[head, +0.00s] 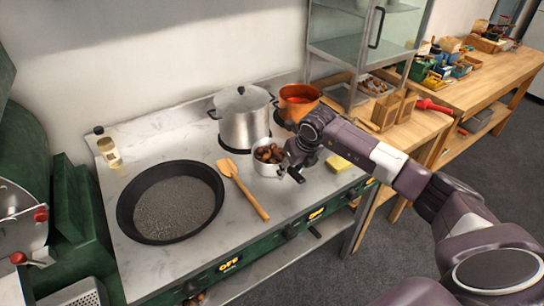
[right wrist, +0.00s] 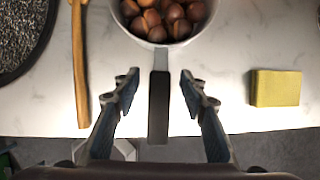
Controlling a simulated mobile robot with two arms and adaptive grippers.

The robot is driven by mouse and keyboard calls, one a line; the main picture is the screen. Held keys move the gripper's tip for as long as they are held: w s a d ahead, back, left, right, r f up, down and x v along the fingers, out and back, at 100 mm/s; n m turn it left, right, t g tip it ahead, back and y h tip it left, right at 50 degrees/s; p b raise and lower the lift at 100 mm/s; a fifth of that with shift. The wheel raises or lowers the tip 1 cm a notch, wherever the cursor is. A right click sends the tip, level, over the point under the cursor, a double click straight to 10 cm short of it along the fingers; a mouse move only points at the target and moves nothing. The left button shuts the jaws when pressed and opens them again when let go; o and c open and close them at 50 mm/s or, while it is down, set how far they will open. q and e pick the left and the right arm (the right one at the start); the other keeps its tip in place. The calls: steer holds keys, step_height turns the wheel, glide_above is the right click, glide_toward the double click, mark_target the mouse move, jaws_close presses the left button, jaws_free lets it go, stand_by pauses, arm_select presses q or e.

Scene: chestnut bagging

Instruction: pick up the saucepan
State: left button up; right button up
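The saucepan (head: 263,170) is a small pale pan filled with brown chestnuts, standing upright on the light marble-like top at the front of the stove. In the right wrist view its dark handle (right wrist: 159,108) points toward me. My right gripper (head: 291,171) is beside the pan at its handle side. In the right wrist view the right gripper (right wrist: 158,76) is open, with one finger on each side of the handle and a gap on both sides. Its exact height relative to the handle is hard to tell. My left gripper is not in view.
A wooden spatula (head: 245,188) and a large black pan (head: 124,214) lie left of the saucepan. A yellow sponge (head: 339,163) lies to the right. A lidded steel pot (head: 243,125) and an orange pot (head: 297,101) stand behind. A glass cabinet (head: 345,50) stands at the back right.

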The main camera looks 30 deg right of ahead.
steer(key=shift+w+f, duration=0.1)
steer(key=shift+f, duration=0.1)
jaws_close()
steer(key=shift+w+r, duration=0.15)
steer(key=shift+r, duration=0.15)
